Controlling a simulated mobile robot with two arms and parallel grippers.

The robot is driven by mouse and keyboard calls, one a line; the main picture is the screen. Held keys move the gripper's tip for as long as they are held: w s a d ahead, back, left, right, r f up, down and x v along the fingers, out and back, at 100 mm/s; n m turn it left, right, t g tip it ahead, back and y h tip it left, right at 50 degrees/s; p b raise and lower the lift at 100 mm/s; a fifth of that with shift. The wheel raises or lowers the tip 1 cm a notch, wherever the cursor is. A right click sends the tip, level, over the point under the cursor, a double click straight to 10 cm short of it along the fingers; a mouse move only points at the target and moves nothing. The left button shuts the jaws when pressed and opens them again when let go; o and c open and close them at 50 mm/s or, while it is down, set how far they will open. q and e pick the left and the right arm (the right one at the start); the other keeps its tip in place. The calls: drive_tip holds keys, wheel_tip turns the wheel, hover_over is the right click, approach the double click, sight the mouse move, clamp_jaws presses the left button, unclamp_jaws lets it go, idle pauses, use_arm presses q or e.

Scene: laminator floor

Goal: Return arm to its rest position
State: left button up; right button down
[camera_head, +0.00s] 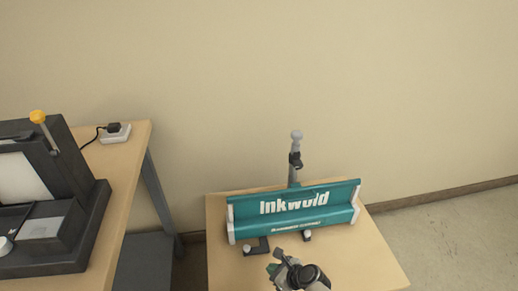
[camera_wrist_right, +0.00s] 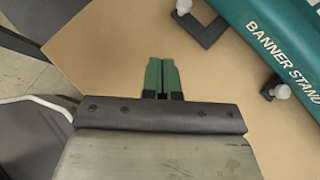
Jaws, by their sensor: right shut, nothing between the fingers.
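My right gripper (camera_head: 275,268) is low in the head view, over the front part of a small wooden table (camera_head: 230,275). In the right wrist view its two green fingers (camera_wrist_right: 161,76) are together, with nothing between them. The fingers are apart from the teal banner stand (camera_head: 295,212), which lies on the table behind the gripper. The stand also shows at the upper right of the wrist view (camera_wrist_right: 280,35). My left gripper is not in view.
A dark machine (camera_head: 85,225) with a yellow-knobbed lever (camera_head: 38,117) sits on a taller table (camera_head: 125,165) at the left. A power strip (camera_head: 115,134) lies behind it. A grey post (camera_head: 295,160) rises behind the stand. Floor (camera_head: 460,240) is clear at the right.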

drive_tip(key=s+d+r+n+g+h, duration=0.1)
drive_tip(key=s+d+r+n+h, duration=0.1)
drive_tip(key=s+d+r+n, duration=0.55)
drive_tip(key=s+d+r+n+g+h, duration=0.1)
drive_tip(key=s+r+n+g+h, duration=0.3)
drive_tip(key=s+n, duration=0.7)
drive_tip(key=s+d+r+n+t+h, duration=0.1)
drive_tip(key=s+d+r+n, duration=0.3)
drive_tip(key=s+r+n, duration=0.45)
wheel_tip(320, 180, down, 24)
drive_tip(key=n+g+p, duration=0.1)
drive_tip(key=n+p, duration=0.1)
drive_tip(key=p, duration=0.1)
drive_tip(key=s+d+f+g+p, duration=0.1)
drive_tip(key=s+d+f+p, duration=0.2)
drive_tip(key=s+f, duration=1)
drive_tip(key=s, duration=0.2)
drive_tip(key=shift+s+f+h, duration=0.15)
drive_tip(key=shift+s+h, duration=0.15)
drive_tip(key=shift+s, duration=0.1)
